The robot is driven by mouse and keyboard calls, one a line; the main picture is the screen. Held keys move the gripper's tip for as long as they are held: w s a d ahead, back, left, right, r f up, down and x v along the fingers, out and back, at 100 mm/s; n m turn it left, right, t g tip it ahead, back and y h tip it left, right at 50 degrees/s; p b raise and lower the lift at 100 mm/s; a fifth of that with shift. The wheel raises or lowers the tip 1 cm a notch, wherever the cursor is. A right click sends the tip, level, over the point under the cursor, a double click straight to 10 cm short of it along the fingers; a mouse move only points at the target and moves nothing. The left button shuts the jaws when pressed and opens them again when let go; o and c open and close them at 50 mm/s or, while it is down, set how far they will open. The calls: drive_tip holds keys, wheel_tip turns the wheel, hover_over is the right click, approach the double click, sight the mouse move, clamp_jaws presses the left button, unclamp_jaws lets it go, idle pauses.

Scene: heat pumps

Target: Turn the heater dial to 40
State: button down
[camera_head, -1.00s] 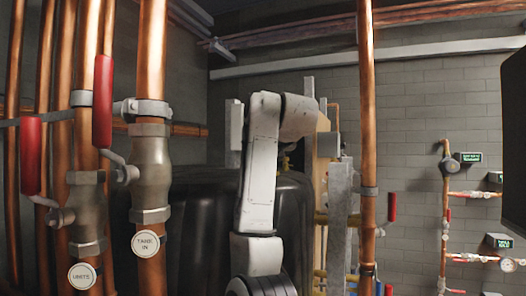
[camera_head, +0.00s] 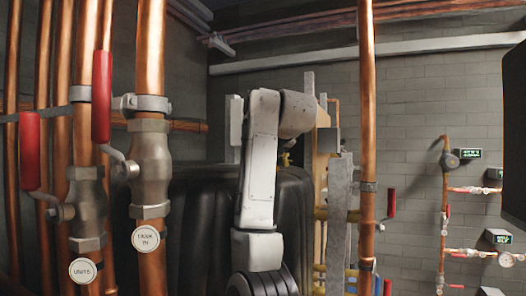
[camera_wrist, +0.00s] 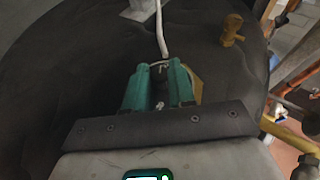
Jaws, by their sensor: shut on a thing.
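In the wrist view my gripper (camera_wrist: 160,90) has two teal fingers closed around a small dark part, the heater dial (camera_wrist: 159,77), at the top of a large black tank (camera_wrist: 70,70). The fingers hide most of the dial, and its markings and the number it is set to cannot be read. A yellowish piece (camera_wrist: 195,84) shows just behind the right finger. In the head view my white arm stands before the black tank (camera_head: 200,215); the gripper and dial are hidden behind the arm there.
A white cable (camera_wrist: 160,30) runs up from the dial area, and a brass fitting (camera_wrist: 232,30) sits to its right. Copper pipes (camera_head: 366,110) and valves with red handles (camera_head: 102,95) stand close on both sides of the arm.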

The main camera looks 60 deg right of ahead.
drive_tip(key=n+t+y, duration=0.1)
drive_tip(key=n, duration=0.1)
drive_tip(key=n+t+y, duration=0.1)
drive_tip(key=y, duration=0.1)
drive_tip(key=shift+s+d+r+n+t+y, duration=0.1)
drive_tip(key=shift+s+d+n+t+y, duration=0.05)
drive_tip(key=shift+n+t+y, duration=0.2)
drive_tip(key=n+y, duration=0.2)
drive_tip(key=n+t+y, duration=0.1)
drive_tip(key=y, duration=0.1)
drive_tip(key=shift+d+n, duration=0.2)
drive_tip(key=shift+n, duration=0.15)
drive_tip(key=n+y, duration=0.3)
drive_tip(key=y, duration=0.1)
drive_tip(key=shift+d+n, duration=0.25)
drive_tip(key=shift+n, duration=0.05)
drive_tip(key=shift+d+n+g+y, duration=0.2)
drive_tip(key=shift+n+g+y, duration=0.35)
drive_tip(key=shift+n+y, duration=1.15)
drive_tip(key=shift+y, duration=0.25)
drive_tip(key=c, duration=0.9)
unclamp_jaws()
drive_tip(key=shift+c, duration=0.2)
